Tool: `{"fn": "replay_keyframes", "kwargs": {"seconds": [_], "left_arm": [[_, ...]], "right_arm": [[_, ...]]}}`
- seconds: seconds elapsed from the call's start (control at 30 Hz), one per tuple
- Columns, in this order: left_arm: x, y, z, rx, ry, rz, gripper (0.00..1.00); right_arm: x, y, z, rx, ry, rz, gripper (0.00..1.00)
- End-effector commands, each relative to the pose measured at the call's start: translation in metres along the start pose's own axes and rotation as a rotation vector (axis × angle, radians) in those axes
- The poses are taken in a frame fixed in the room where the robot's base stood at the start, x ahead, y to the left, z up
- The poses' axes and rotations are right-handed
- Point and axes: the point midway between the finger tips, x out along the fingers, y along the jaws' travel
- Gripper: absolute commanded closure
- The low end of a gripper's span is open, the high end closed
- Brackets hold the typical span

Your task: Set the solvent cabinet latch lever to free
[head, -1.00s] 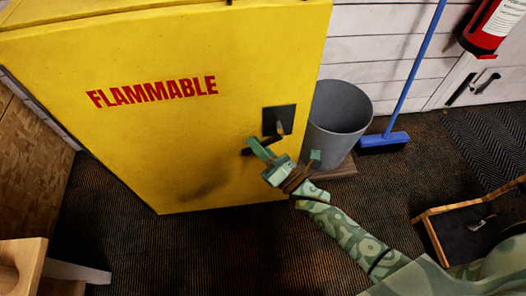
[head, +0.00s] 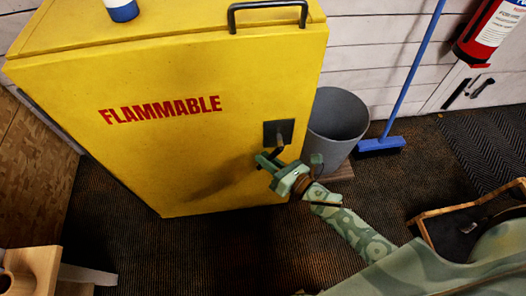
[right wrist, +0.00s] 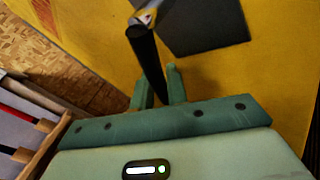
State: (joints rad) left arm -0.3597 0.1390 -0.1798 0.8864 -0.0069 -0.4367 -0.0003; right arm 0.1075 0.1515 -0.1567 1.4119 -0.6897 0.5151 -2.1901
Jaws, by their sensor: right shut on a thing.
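The yellow solvent cabinet (head: 200,150) has red FLAMMABLE lettering on its front. Its dark latch plate (head: 287,128) is near the front's right edge, and it also shows in the right wrist view (right wrist: 205,25). The black latch lever (right wrist: 145,48) reaches from its pivot by the plate down between my right fingers. In the head view my right gripper (head: 267,160) is just below the plate and covers most of the lever. In the right wrist view my right gripper (right wrist: 158,88) is shut on the lever. My left gripper is not in view.
A grey bin (head: 338,125) stands just right of the cabinet, close to my right wrist. A black handle (head: 268,8) and a white-and-blue container (head: 122,9) are on the cabinet top. A wooden piece (head: 30,268) is at the lower left.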

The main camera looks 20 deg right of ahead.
Motion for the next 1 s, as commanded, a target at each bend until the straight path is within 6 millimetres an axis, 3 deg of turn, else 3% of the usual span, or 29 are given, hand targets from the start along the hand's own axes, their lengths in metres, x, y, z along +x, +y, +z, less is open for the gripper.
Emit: {"fn": "replay_keyframes", "kwargs": {"seconds": [0.7, 0.73, 0.8, 1.0], "left_arm": [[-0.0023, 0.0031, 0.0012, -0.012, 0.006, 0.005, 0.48], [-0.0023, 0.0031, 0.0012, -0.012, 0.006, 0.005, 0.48], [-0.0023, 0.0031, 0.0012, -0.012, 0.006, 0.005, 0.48], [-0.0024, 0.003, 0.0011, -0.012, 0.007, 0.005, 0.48]], "right_arm": [[-0.0034, -0.0054, -0.0024, -0.051, 0.039, -0.024, 1.0], [-0.0035, -0.0054, -0.0024, -0.051, 0.039, -0.025, 0.77], [-0.0033, -0.0052, -0.0023, -0.051, 0.038, -0.024, 0.63], [-0.0028, -0.0042, -0.0017, -0.048, 0.036, -0.022, 0.63]]}}
